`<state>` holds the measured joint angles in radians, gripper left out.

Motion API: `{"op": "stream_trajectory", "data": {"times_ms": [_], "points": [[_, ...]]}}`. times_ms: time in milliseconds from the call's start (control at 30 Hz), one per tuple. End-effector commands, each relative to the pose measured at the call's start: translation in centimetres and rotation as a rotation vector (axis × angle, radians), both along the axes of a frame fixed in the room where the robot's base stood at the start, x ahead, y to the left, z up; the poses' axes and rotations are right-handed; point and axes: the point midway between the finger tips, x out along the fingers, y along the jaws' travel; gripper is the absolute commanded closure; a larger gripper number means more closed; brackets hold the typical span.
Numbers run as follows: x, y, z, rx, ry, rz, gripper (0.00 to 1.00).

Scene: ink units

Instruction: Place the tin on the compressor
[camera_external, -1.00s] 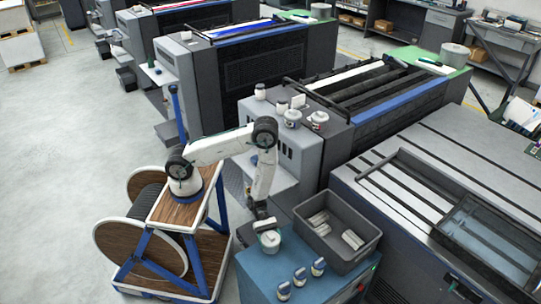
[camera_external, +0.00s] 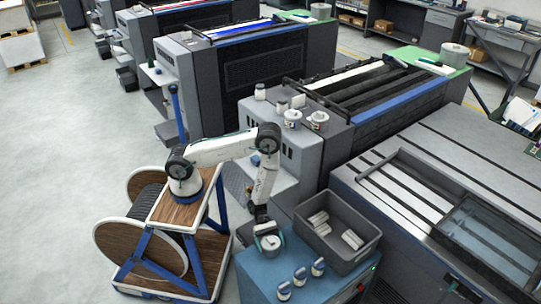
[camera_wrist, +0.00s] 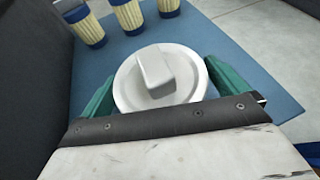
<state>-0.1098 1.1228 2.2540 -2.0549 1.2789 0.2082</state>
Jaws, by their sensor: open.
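The tin (camera_external: 271,243) is round and pale, with a raised block on its lid. It stands upright on the blue-topped cabinet (camera_external: 258,272), which may be the compressor; I cannot tell for sure. My gripper (camera_external: 269,241) is low over the tin. In the wrist view the tin (camera_wrist: 160,78) sits between the green fingers of my gripper (camera_wrist: 158,92), one on each side. The jaws are open; whether a finger touches the tin is unclear. The tin's lower side is mostly hidden.
A grey crate (camera_external: 364,233) with several pale blocks stands right of the tin. Other tins (camera_external: 292,117) stand on the grey machine behind.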

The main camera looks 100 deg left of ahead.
Motion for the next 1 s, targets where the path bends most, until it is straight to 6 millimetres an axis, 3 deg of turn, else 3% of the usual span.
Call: {"op": "stream_trajectory", "data": {"times_ms": [400, 567, 667, 767, 1000], "points": [[-2.7, 4.9, 2.4, 0.000, 0.000, 0.004, 0.01], [-3.2, 5.9, 3.2, 0.001, -0.005, -0.003, 0.01], [-3.0, 5.7, 4.7, 0.000, -0.034, -0.041, 0.01], [-2.6, 5.0, 7.8, 0.004, -0.096, -0.126, 0.01], [-4.0, 2.4, 19.2, 0.057, -0.317, -0.481, 0.01]]}}
